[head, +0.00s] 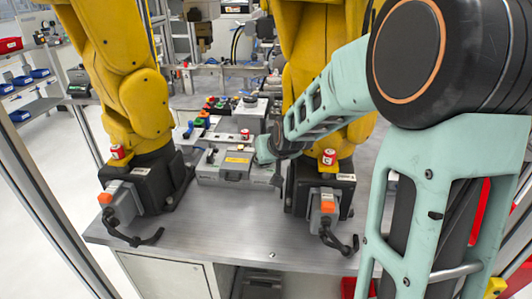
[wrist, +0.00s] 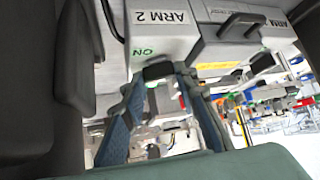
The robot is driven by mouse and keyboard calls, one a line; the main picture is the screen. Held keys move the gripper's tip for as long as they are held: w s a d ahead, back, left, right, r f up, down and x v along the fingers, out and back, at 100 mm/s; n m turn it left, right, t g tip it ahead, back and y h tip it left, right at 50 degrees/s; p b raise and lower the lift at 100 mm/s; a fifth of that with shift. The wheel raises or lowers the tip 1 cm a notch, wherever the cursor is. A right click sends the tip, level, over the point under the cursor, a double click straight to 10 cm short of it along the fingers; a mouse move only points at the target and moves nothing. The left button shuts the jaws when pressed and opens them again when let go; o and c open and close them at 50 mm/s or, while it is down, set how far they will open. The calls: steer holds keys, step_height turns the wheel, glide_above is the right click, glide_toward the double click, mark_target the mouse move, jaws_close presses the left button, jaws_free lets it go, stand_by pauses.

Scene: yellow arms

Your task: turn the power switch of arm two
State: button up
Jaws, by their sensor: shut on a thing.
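The arm two box (wrist: 165,28) is light grey and marked "ARM 2", upside down in the wrist view. A green "ON" (wrist: 142,51) is printed near its edge. The black power switch (wrist: 158,70) is beside that word, between my fingertips. My gripper (wrist: 160,77) is shut on the switch, with blue-grey fingers on either side. The switch's exact angle is partly hidden by the fingers. In the head view my gripper (head: 264,150) is at the grey control boxes (head: 222,171) between the two yellow arms, and the switch cannot be made out.
A left yellow arm (head: 125,65) and a right yellow arm (head: 300,50) stand on black bases on the metal table (head: 200,240). A second box (wrist: 225,40) with a dark handle adjoins the arm two box. The table front is mostly clear.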

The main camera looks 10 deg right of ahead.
steer(key=shift+s+a+f, duration=0.1)
steer(key=shift+f, duration=0.05)
steer(key=o, duration=0.9)
steer(key=shift+c, duration=0.2)
steer(key=shift+r, duration=0.2)
steer(key=shift+v, duration=3.55)
steer(key=shift+s, duration=0.1)
